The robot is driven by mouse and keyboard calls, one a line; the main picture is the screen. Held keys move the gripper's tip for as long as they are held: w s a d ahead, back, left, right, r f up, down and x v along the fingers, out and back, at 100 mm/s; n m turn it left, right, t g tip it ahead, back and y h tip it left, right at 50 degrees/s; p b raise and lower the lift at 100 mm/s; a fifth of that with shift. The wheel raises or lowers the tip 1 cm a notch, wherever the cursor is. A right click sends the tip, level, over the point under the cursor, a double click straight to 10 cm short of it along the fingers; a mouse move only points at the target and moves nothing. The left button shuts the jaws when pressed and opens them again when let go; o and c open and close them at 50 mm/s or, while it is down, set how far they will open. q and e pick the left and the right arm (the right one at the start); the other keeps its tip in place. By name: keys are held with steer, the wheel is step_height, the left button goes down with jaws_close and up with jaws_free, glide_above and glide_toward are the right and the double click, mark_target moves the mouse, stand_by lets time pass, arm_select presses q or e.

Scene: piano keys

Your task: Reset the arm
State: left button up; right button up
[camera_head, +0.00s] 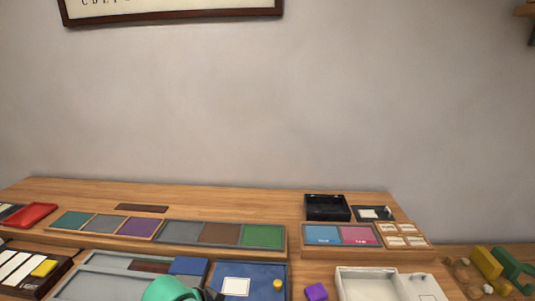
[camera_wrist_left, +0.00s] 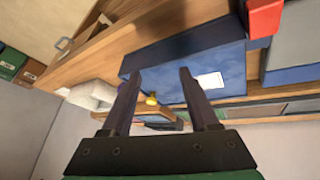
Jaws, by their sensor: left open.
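My left gripper (camera_wrist_left: 157,74) is open in the left wrist view, with nothing between its two dark fingers. Beyond the fingers is a blue tray (camera_wrist_left: 195,70) with a white label and a small yellow knob (camera_wrist_left: 151,100). In the head view my teal left wrist shows at the bottom edge, beside the blue tray (camera_head: 258,291). The fingertips cannot be made out there. A dark case with white piano keys (camera_head: 14,268) sits at the far left, a yellow block (camera_head: 44,267) on it. My right gripper is not in view.
A wooden bench (camera_head: 75,190) carries a row of coloured panels (camera_head: 220,233), a red tray (camera_head: 33,214) and a black box (camera_head: 326,207). A purple block (camera_head: 316,291) lies beside a white tray (camera_head: 375,290). Yellow and green toys (camera_head: 487,263) stand at right.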

arm_select(q)
steer(key=s+a+f+n+y, duration=0.35)
steer(key=s+a+f, duration=0.25)
steer(key=s+a, duration=0.65)
step_height(320, 180, down, 24)
steer(key=s+a+g, duration=0.2)
steer(key=s+a+f+g, duration=0.1)
steer(key=s+a+f, duration=0.2)
steer(key=s+f, duration=1.1)
steer(key=s+y, duration=0.1)
steer(key=s, duration=0.1)
steer(key=shift+s, duration=0.3)
steer(key=shift+c, duration=0.3)
